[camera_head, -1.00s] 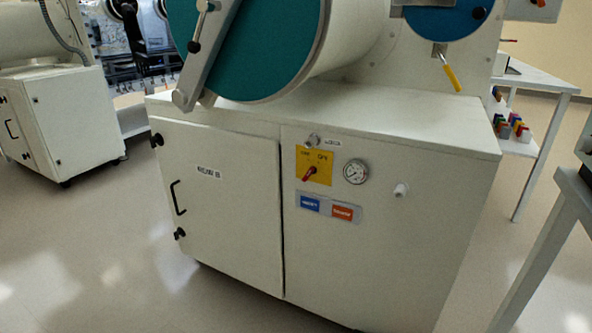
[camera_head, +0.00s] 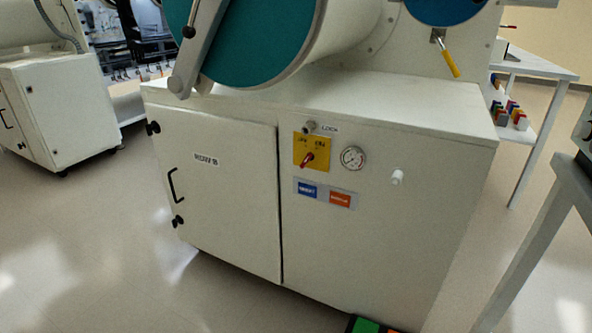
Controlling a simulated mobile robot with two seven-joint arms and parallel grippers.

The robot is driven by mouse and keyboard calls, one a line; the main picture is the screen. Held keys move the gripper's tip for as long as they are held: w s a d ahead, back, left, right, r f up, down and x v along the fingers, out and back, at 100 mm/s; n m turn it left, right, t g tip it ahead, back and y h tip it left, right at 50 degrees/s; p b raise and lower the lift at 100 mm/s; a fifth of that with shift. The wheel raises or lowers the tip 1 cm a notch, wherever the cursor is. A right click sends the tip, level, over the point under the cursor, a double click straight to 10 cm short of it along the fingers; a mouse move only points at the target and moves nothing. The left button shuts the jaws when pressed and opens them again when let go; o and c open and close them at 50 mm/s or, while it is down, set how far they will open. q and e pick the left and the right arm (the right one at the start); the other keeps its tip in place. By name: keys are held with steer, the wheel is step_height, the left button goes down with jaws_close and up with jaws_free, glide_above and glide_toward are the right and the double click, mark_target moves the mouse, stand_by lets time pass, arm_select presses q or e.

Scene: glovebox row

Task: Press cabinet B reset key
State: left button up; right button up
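A white cabinet (camera_head: 380,235) stands in the middle, with a small door label (camera_head: 206,161) that seems to end in B. On its front panel are a blue key (camera_head: 307,190) and an orange key (camera_head: 340,199) side by side on a grey strip. Their lettering is too blurred to read surely, so I cannot tell which is reset. Above them is a yellow plate with a red rotary switch (camera_head: 308,159). Neither of my grippers is in view.
A key lock (camera_head: 310,126), a pressure gauge (camera_head: 353,158) and a white knob (camera_head: 397,177) are near the keys. A green-and-orange object (camera_head: 368,325) lies at the bottom edge. A grey table leg (camera_head: 520,255) stands at right. The floor at left is clear.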

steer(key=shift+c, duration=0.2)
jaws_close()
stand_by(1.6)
